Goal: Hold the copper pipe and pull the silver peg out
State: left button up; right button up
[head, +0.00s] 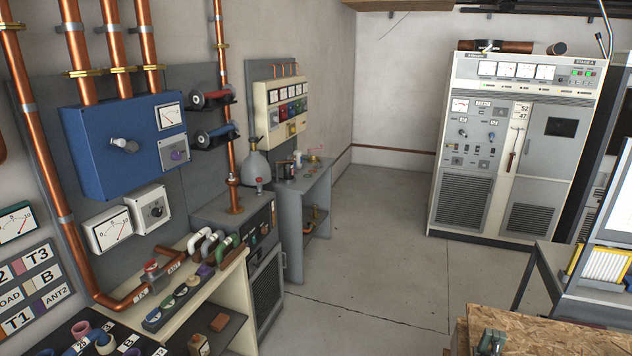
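Several copper pipes are in view. Vertical ones run down the left wall into the blue box, and a long copper pipe (44,150) runs down beside it and bends along the bench. Another upright copper pipe (228,120) stands further back on a grey cabinet. A short copper pipe (515,47) lies on top of the tall rack, with a small silver piece near its left part. I cannot tell which pipe goes with the silver peg, and no peg is clearly seen. A silver knob (122,145) sticks out from the blue box. Neither gripper is in view.
The blue box (110,150) and meters are on the left wall. A bench (230,290) with coloured pipe fittings stands below. The grey rack (510,150) stands at the back. A wooden board (550,330) and a desk are at right. The middle floor (370,230) is clear.

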aim_at(235, 208)
jog(key=i, duration=3.35)
jog(key=z, duration=1.65)
